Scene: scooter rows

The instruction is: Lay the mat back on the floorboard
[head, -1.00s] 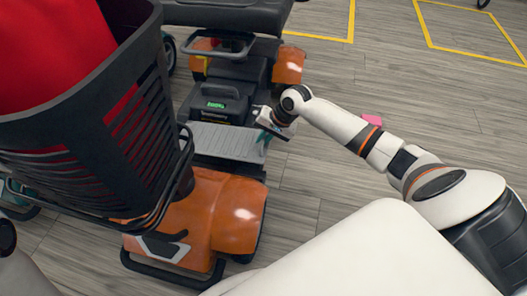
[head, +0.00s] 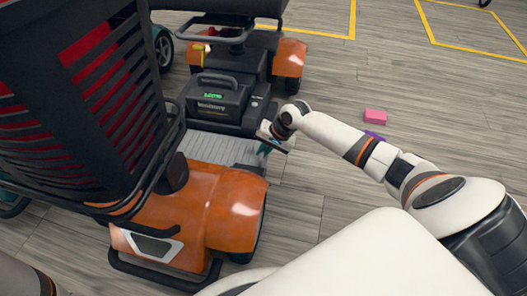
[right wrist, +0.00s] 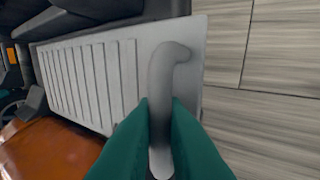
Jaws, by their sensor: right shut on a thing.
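The mat (head: 210,149) is a light grey ribbed panel in the scooter's footwell, between the orange front body and the black box. It also shows in the right wrist view (right wrist: 95,75), where it looks flat. The floorboard under it is hidden, and I cannot tell whether the mat rests fully on it. A grey curved handle (right wrist: 165,65) stands over the mat's near end. My right gripper (head: 264,150) is at the mat's right edge, its teal fingers (right wrist: 160,112) shut around this handle. My left gripper is out of view.
A black box (head: 215,101) with a green display sits behind the mat. A dark basket (head: 110,90) with red inside rises at the left. A pink block (head: 375,116) and a purple item (head: 374,136) lie on the floor at right. Open floor lies right of the scooter.

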